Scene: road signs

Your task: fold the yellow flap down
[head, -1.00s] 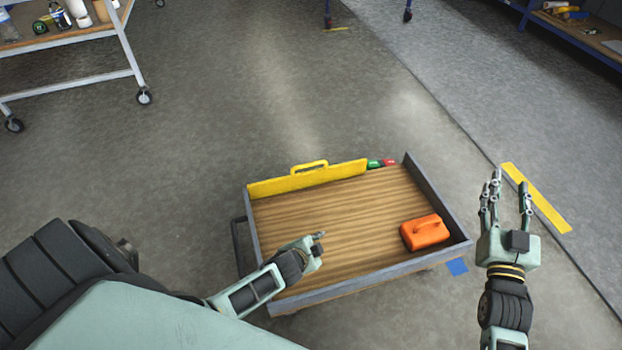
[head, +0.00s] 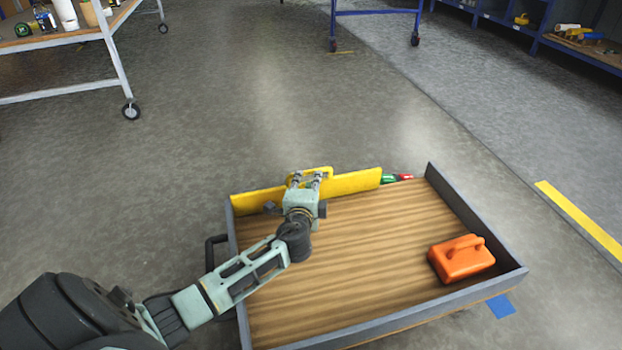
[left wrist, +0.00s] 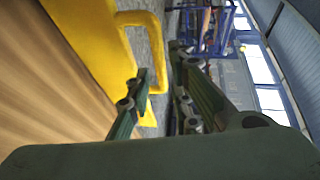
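The yellow flap (head: 353,183) stands upright along the far edge of the wooden-floored cart (head: 350,255), with a loop handle (head: 325,171) on its top edge. My left gripper (head: 306,178) is at the handle, its fingers pointing away over the flap. In the left wrist view, the flap (left wrist: 88,40) is at the left and its handle (left wrist: 157,50) reaches between the spread fingers (left wrist: 160,85). The fingers look open, with a gap beside the handle bar. I cannot tell whether they touch it. My right gripper is out of view.
Green (head: 389,178) and red (head: 405,177) items show behind the flap's right end. Grey side walls border the cart. A worktable (head: 70,45) stands back left; the floor beyond the flap is clear.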

